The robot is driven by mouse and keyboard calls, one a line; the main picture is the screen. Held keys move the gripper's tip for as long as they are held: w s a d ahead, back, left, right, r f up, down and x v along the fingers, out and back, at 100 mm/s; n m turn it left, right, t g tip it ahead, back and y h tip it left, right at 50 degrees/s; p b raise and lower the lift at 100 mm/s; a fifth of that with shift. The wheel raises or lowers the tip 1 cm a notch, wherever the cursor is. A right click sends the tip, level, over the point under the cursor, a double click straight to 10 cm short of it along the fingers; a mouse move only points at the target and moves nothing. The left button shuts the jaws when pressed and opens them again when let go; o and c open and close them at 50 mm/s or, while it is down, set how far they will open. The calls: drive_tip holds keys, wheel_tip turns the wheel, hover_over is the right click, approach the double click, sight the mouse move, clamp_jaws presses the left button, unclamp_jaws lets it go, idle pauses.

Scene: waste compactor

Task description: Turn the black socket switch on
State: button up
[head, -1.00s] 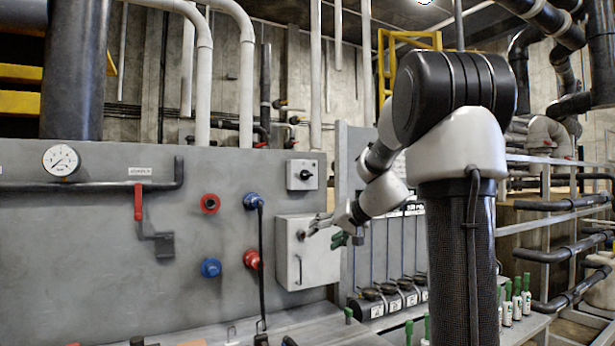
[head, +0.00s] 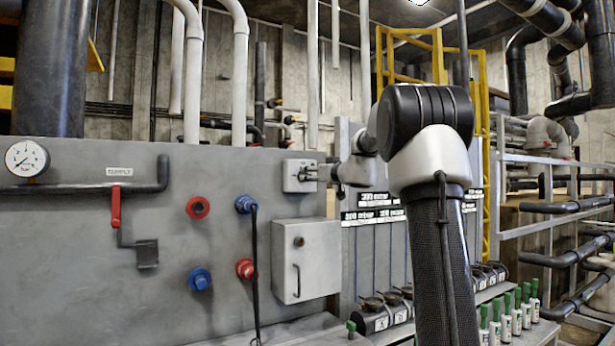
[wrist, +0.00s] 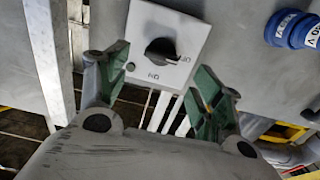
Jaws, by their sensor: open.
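The black socket switch is a round black knob (wrist: 160,51) on a pale square plate (wrist: 142,25), marked ON and apparently OFF, in the wrist view. Its handle seems to point toward the OFF label at right. In the head view the switch plate (head: 291,184) is on the grey panel, and my gripper partly covers the knob. My gripper (wrist: 158,88) is open, with one green-padded finger at each side of the knob's line. The knob shows beyond the fingertips, between them and seemingly untouched. In the head view my gripper (head: 314,173) is just right of the plate.
Below the switch is a closed grey box (head: 318,262) with a handle. Blue and red sockets (head: 197,208) and a hanging black cable (head: 254,275) are to its left. Green-topped bottles (head: 506,318) stand at lower right. A blue plug (wrist: 290,30) shows in the wrist view.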

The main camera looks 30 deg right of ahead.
sight(307, 174)
drive_tip(key=w, duration=0.5)
drive_tip(key=shift+w+a, duration=0.15)
drive_tip(key=shift+w, duration=0.15)
drive_tip(key=c, duration=1)
